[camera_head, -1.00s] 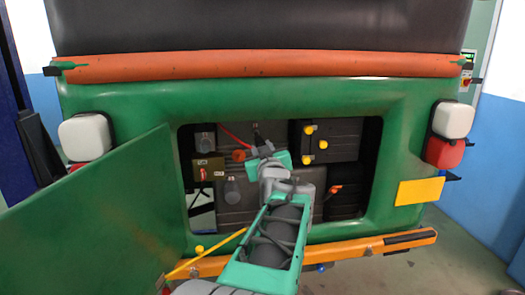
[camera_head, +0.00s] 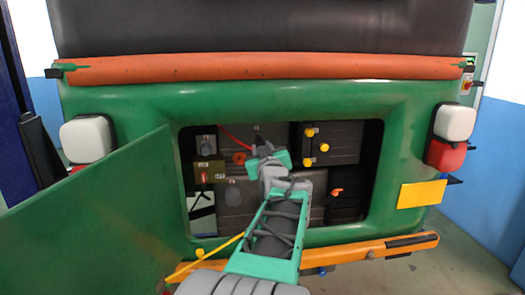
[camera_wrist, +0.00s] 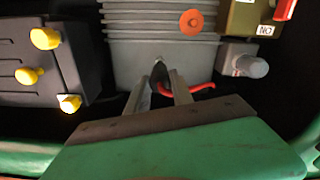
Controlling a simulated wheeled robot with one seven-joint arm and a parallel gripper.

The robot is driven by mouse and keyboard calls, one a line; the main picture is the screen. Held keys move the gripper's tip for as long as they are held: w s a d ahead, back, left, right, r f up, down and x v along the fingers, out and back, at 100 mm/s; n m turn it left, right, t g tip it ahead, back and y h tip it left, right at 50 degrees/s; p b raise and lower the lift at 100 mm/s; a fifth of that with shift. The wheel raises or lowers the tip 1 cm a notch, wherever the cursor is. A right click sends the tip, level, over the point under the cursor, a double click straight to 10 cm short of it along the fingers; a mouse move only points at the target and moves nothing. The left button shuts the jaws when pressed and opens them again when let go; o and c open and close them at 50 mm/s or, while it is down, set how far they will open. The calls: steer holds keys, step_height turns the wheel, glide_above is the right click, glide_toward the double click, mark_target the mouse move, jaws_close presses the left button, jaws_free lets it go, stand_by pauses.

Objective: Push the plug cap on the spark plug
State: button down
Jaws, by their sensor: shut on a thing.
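My gripper (camera_wrist: 160,92) is at the lower middle of the wrist view, inside the open rear bay. Its two fingers are shut on a small dark plug cap (camera_wrist: 158,72), with a red lead (camera_wrist: 190,90) running off to the right. The cap's tip points at the grey finned engine (camera_wrist: 165,52), close to its face. The spark plug cannot be made out; the cap and fingers cover that spot. I cannot tell whether the cap touches it. In the head view my gripper (camera_head: 262,148) reaches the bay's upper middle, and the red lead (camera_head: 235,140) shows to its left.
A dark box with yellow knobs (camera_head: 316,144) is right of my gripper in the head view. A switch box (camera_head: 208,171) and a grey fitting (camera_head: 206,144) are at left. The green door (camera_head: 90,215) stands open at left. An orange bumper (camera_head: 340,252) runs below.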

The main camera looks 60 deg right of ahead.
steer(key=shift+x, duration=1.15)
steer(key=shift+w+d+b, duration=0.15)
steer(key=shift+b, duration=0.85)
stand_by(0.8)
steer(key=shift+w+d, duration=0.2)
steer(key=shift+d, duration=0.05)
stand_by(0.9)
steer(key=c, duration=1)
jaws_free()
steer(key=shift+c, duration=0.8)
